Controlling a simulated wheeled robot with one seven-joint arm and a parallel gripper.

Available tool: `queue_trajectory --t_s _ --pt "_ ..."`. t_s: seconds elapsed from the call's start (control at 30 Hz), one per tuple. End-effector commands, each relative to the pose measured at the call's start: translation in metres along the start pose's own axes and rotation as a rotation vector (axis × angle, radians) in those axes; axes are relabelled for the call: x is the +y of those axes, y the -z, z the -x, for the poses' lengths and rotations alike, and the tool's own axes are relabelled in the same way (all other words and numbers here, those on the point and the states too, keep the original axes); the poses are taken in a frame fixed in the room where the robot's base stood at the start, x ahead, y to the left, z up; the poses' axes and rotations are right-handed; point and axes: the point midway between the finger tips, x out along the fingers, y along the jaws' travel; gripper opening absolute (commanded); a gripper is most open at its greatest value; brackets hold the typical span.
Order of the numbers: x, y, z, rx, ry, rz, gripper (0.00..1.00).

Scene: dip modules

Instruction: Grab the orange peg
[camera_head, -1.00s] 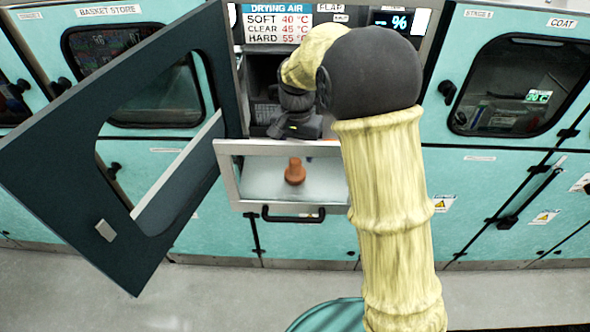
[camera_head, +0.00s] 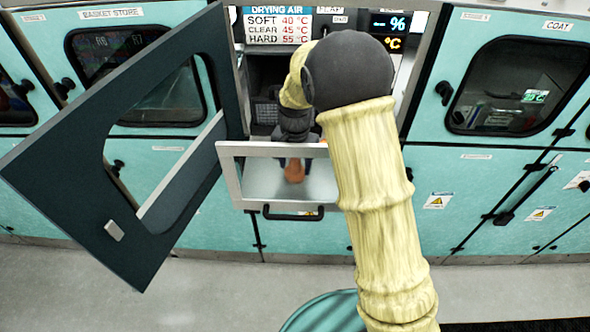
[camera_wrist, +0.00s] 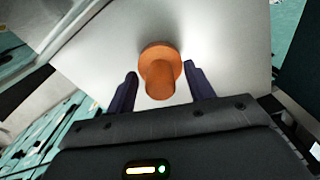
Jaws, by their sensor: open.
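In the wrist view the orange peg (camera_wrist: 160,72) has a round wide base and a narrower shaft pointing toward the camera. My gripper (camera_wrist: 160,80) is open, with one dark finger on each side of the peg.
The drawer (camera_head: 228,176) has a light metal frame and a dark handle (camera_head: 293,213) at its front. A dark open door (camera_head: 60,160) with a window stands on the left. Teal cabinets (camera_head: 470,190) line the wall. The drawer floor around the peg looks clear.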

Motion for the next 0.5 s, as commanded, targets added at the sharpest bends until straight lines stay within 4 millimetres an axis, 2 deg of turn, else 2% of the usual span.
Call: queue_trajectory --t_s 0.2,0.43,0.47,0.5 --pt "0.0 0.0001 0.0003 0.0 0.0 0.0 0.53" --pt "0.0 0.0 0.0004 0.0 0.0 0.0 0.08" --pt "0.0 0.0 0.0004 0.0 0.0 0.0 0.02" --pt "0.0 0.0001 0.0006 0.0 0.0 0.0 0.02"
